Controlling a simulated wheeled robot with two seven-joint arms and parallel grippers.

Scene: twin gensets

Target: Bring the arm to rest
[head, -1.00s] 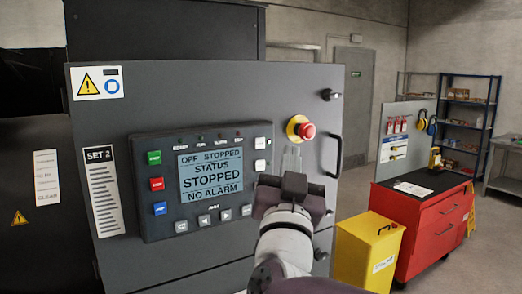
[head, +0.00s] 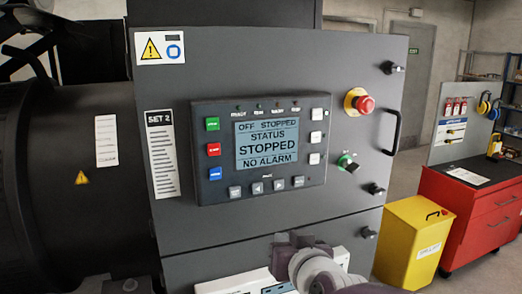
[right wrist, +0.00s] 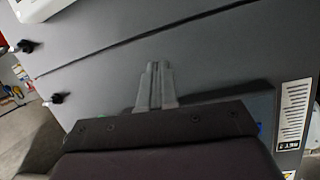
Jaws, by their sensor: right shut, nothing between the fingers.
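The right gripper (head: 286,252) is low in the head view, in front of the lower part of the grey SET 2 cabinet (head: 290,222). In the right wrist view its two fingers (right wrist: 155,85) are together with nothing between them, in front of the grey cabinet face. Whether they touch it cannot be told. The control panel (head: 262,148) reads "OFF STOPPED", "STATUS STOPPED", "NO ALARM". Right of it are a red emergency stop button (head: 363,103) on a yellow base and a green rotary switch (head: 346,161). My left gripper is not in view.
A door handle (head: 393,130) and black knobs (head: 376,189) stick out along the cabinet's right edge. A yellow bin (head: 412,240) and a red tool cabinet (head: 470,215) stand to the right. A dark round machine housing (head: 75,190) is at the left.

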